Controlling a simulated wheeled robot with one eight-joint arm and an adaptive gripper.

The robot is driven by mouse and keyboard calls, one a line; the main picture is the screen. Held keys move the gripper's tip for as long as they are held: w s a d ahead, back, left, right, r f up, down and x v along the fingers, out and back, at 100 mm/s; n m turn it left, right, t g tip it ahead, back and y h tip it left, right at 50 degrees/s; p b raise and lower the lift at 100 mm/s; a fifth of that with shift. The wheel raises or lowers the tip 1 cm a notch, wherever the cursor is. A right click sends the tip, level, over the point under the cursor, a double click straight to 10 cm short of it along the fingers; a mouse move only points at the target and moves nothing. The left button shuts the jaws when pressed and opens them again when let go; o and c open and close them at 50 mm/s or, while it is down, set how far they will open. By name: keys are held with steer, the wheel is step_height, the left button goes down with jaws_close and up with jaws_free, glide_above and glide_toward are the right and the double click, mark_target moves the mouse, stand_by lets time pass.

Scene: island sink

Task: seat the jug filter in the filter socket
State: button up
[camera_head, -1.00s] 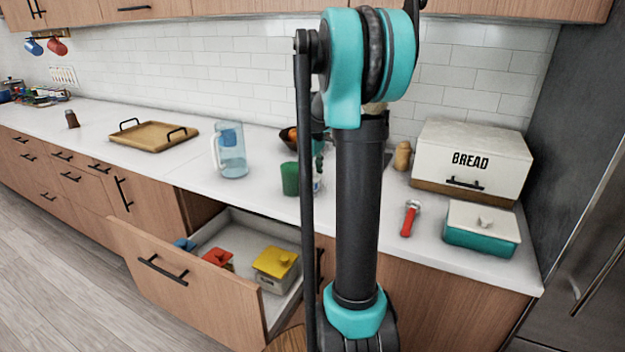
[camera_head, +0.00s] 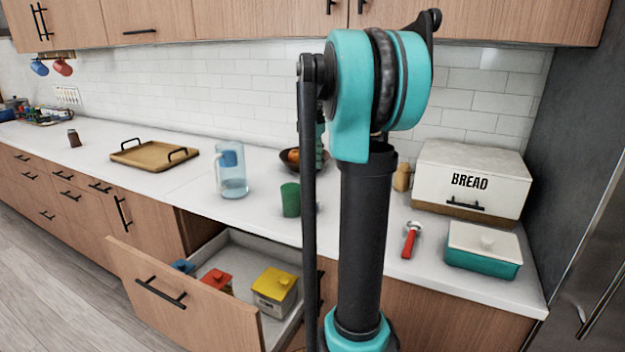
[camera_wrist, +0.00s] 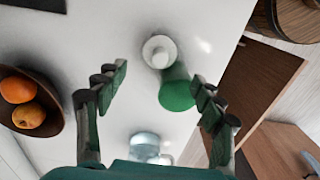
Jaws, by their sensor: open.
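The clear jug (camera_head: 233,187) stands upright on the counter, with a blue part inside its top that may be the filter socket. It also shows at the bottom of the wrist view (camera_wrist: 145,140). A white round-topped object (camera_wrist: 159,51) stands beside a green cup (camera_wrist: 176,92); it may be the jug filter, but I cannot tell for sure. My gripper (camera_wrist: 160,80) is open and empty, its fingers spread on either side of the green cup in the picture. In the head view my arm hides most of the gripper and the white object.
A fruit bowl (camera_wrist: 50,128) is left of my gripper in the wrist view. The green cup (camera_head: 290,199) stands near the open drawer (camera_head: 185,299). A red-handled tool (camera_head: 409,243), a teal dish (camera_head: 480,258) and a bread box (camera_head: 470,205) are at right. A wooden tray (camera_head: 150,158) is at left.

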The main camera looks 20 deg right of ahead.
mark_target(312, 199)
steer(key=shift+r+n, duration=0.6)
steer(key=shift+r, duration=0.15)
step_height(312, 199, down, 14)
steer(key=n, duration=0.6)
steer(key=shift+r, duration=0.25)
steer(key=c, duration=1.2)
steer(key=shift+r, duration=0.1)
steer(key=shift+c, duration=0.2)
step_height(312, 199, up, 20)
